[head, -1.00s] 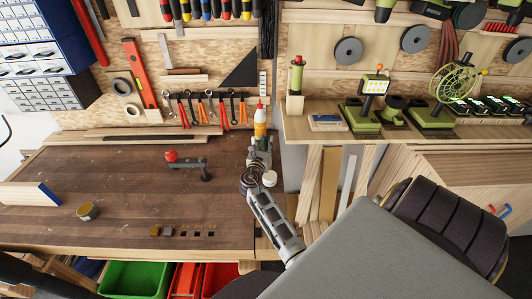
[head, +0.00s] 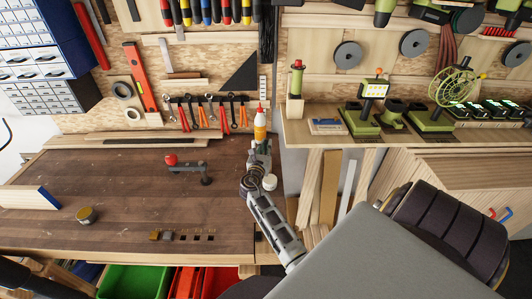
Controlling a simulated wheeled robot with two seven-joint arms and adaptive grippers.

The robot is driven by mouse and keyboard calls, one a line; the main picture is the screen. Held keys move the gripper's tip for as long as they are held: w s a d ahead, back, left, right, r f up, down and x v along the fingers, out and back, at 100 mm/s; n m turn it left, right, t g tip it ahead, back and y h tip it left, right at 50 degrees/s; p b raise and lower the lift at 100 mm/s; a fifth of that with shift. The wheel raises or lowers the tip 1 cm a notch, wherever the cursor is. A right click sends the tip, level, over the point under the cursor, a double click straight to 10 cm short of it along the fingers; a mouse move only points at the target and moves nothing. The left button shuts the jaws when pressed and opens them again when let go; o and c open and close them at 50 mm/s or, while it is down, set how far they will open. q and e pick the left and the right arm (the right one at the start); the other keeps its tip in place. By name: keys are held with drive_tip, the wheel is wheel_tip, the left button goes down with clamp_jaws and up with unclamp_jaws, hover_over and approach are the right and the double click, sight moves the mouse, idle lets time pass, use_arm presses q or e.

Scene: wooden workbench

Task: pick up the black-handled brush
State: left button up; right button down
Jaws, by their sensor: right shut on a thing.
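I cannot make out the black-handled brush in the head view. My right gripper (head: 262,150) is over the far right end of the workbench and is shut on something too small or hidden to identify. An orange and white bottle with a red tip (head: 260,124) shows just beyond its fingers, its lower part hidden. I cannot tell whether the fingers touch the bottle. My left gripper is not in view.
A red-knobbed clamp (head: 188,167) stands on the workbench (head: 120,190), left of my gripper. A small round tin (head: 86,215) and a blue-ended wooden board (head: 30,197) are further left. A white round cap (head: 270,182) shows by my wrist.

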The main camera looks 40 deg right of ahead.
drive_tip(key=shift+r, duration=0.1)
drive_tip(key=shift+r+p, duration=0.3)
drive_tip(key=shift+r, duration=4.6)
drive_tip(key=shift+a+f, duration=0.1)
